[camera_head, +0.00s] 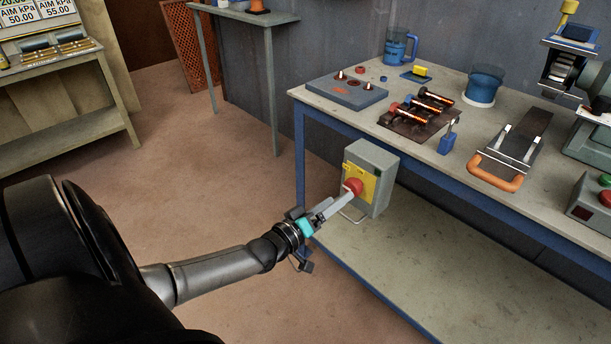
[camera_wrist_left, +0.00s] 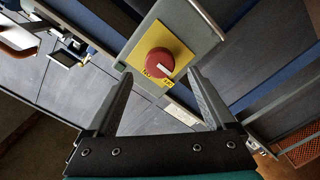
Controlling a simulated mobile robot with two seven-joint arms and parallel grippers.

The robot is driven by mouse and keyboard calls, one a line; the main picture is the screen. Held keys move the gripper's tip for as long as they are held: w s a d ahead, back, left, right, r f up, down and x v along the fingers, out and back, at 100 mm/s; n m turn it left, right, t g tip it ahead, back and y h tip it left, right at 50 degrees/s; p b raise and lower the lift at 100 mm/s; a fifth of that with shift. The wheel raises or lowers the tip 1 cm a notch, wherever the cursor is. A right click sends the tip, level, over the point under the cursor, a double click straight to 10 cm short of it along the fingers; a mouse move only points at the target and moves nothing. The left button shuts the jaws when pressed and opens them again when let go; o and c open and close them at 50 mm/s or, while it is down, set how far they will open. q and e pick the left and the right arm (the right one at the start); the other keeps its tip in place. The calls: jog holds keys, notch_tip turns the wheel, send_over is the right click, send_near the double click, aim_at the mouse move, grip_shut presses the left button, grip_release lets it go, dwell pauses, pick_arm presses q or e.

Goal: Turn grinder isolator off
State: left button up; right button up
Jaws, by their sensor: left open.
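The grinder isolator is a grey box (camera_head: 374,162) under the front edge of the workbench, with a yellow plate (camera_head: 368,184) and a red rotary knob (camera_head: 353,186). The left wrist view shows the red knob (camera_wrist_left: 160,62) with a white pointer mark aimed toward the lower right. Small labels sit along the lower edge of the yellow plate (camera_wrist_left: 172,37), too small to read surely. My left gripper (camera_head: 342,199) is in front of the box; its open fingers (camera_wrist_left: 160,76) lie to either side of the knob in the wrist view. Contact cannot be told. My right gripper is not in view.
The workbench top (camera_head: 330,99) carries a blue jug (camera_head: 397,48), a dark tray (camera_head: 412,122) of parts, an orange-handled tool (camera_head: 497,172) and a machine at right. A lower shelf (camera_head: 440,268) lies beneath the isolator. The floor (camera_head: 190,170) at left is clear.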

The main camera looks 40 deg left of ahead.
pick_arm(q)
jog(key=s+p, duration=0.2)
jog(key=s, duration=0.7)
jog(key=shift+a, duration=0.35)
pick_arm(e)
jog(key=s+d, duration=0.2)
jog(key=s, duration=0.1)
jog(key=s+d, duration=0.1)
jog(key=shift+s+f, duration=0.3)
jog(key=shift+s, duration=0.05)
